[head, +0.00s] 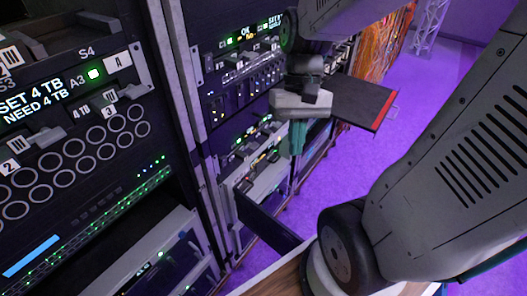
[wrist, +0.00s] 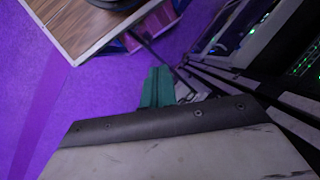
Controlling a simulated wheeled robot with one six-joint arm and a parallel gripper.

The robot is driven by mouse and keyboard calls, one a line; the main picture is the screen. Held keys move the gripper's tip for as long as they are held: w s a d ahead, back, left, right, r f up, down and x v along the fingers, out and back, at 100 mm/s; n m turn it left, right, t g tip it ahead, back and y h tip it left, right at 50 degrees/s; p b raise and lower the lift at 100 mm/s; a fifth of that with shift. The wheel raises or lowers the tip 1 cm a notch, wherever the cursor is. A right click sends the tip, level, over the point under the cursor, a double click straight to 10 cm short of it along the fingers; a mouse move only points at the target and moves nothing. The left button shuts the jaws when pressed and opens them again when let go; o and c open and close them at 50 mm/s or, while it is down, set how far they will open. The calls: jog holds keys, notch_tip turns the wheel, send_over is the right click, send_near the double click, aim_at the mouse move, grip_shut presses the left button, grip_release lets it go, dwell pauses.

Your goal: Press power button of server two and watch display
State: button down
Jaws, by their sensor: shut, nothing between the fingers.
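My gripper (head: 297,140) is in front of the lower part of the middle rack, pointing down, with its teal fingers together and empty. The fingers also show in the wrist view (wrist: 158,88), over purple floor. The middle rack carries a small lit display (head: 245,38) reading "OK" in part, cut by my arm. The left rack has a display (head: 33,102) reading "SET 4 TB NEED 4 TB". Lit server units (head: 262,160) sit low in the middle rack, partly behind my gripper. I cannot tell which unit is server two or pick out its power button.
A dark shelf (head: 352,98) with a red edge juts out right of my gripper. A dark panel (head: 265,225) sticks out low from the middle rack. A wooden top (wrist: 85,22) shows in the wrist view. Purple floor (head: 430,105) is open at right.

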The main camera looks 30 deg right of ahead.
jog(key=w+d+f+m+t+y, duration=0.25)
jog(key=w+f+m+y, duration=0.35)
jog(key=f, duration=0.4)
jog(key=w+d+f+m+t+y, duration=0.2)
jog(key=w+d+f+m+y, duration=0.35)
jog(key=f, duration=0.45)
jog(key=w+d+f+m+t+h, duration=0.3)
jog(key=d+f+m+t+h, duration=0.1)
jog(key=d+f+m+t, duration=0.2)
jog(key=w+d+f+m+t+h, duration=0.3)
jog(key=d+f+m+t, duration=0.3)
jog(key=f+m+t, duration=0.3)
notch_tip(320, 180, down, 4)
jog(key=shift+w+r+m+h, duration=0.2)
jog(key=shift+m+h, duration=0.25)
jog(key=shift+m, duration=0.3)
jog(key=shift+t, duration=0.25)
jog(key=x, duration=1.4)
